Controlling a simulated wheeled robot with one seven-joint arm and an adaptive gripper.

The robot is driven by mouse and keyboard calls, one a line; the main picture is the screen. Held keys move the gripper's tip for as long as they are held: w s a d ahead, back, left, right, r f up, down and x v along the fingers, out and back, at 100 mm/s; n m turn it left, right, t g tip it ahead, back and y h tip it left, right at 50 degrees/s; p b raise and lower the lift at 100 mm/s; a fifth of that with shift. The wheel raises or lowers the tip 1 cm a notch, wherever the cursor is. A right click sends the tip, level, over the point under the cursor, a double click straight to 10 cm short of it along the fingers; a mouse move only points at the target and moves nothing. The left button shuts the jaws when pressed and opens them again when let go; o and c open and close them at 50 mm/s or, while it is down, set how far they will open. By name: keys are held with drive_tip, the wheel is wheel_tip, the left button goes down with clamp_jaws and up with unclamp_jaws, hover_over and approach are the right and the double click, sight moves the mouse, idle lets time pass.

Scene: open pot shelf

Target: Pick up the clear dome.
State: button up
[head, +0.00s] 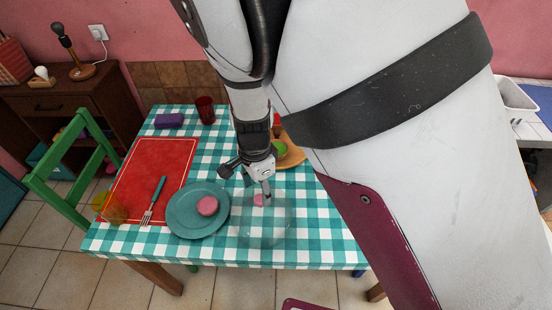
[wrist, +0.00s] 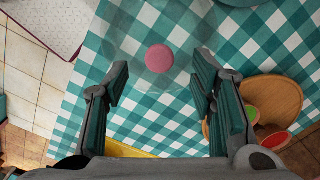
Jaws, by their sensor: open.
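The clear dome (head: 268,230) stands on the checked tablecloth near the table's front edge, right of the teal plate. It is see-through and its outline is faint. A pink round piece (head: 260,200) shows at its upper part; I cannot tell whether it is a knob or something inside. In the wrist view the pink piece (wrist: 160,58) lies just ahead of and between my fingertips, with the faint dome (wrist: 137,38) around it. My gripper (head: 265,190) is open and points down over the dome. Its two fingers (wrist: 160,82) are apart with nothing held between them.
The teal plate (head: 185,222) holds a pink disc (head: 207,206). A red mat (head: 140,170), fork (head: 153,200), orange cup (head: 110,208), dark red cup (head: 205,110) and purple block (head: 169,121) are left. A wooden board (wrist: 285,92) with bowls lies beside my gripper. My arm hides the table's right.

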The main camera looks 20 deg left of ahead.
sight(259, 199)
drive_tip(key=shift+f+b, duration=2.45)
drive_tip(key=shift+f, duration=0.15)
drive_tip(key=shift+s+r, duration=0.1)
drive_tip(key=shift+c, duration=0.5)
clamp_jaws()
